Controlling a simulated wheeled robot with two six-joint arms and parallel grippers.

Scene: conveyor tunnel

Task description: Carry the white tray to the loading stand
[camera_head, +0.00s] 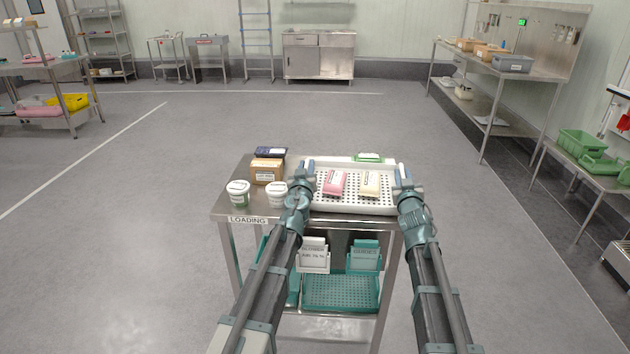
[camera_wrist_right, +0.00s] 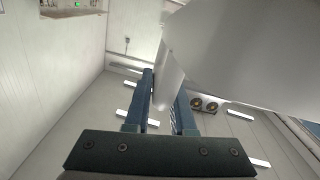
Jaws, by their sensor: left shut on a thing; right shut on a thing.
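The white tray (camera_head: 352,206) is at the top of the loading stand (camera_head: 247,213), over its right part. It is perforated and holds a pink pack (camera_head: 335,183), a cream pack (camera_head: 370,184) and a green-and-white item (camera_head: 369,158) at the back. My left gripper (camera_head: 308,170) is shut on the tray's left edge. My right gripper (camera_head: 402,174) is shut on its right edge. In the right wrist view a white rim of the tray (camera_wrist_right: 170,85) runs between the fingers. I cannot tell whether the tray rests on the stand top or hangs just above it.
Two lidded tubs (camera_head: 238,193), a cardboard box (camera_head: 267,170) and a dark box (camera_head: 270,153) stand on the stand's left part. Teal bins (camera_head: 340,292) sit on its lower shelf. Steel benches line the right wall. Open floor surrounds the stand.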

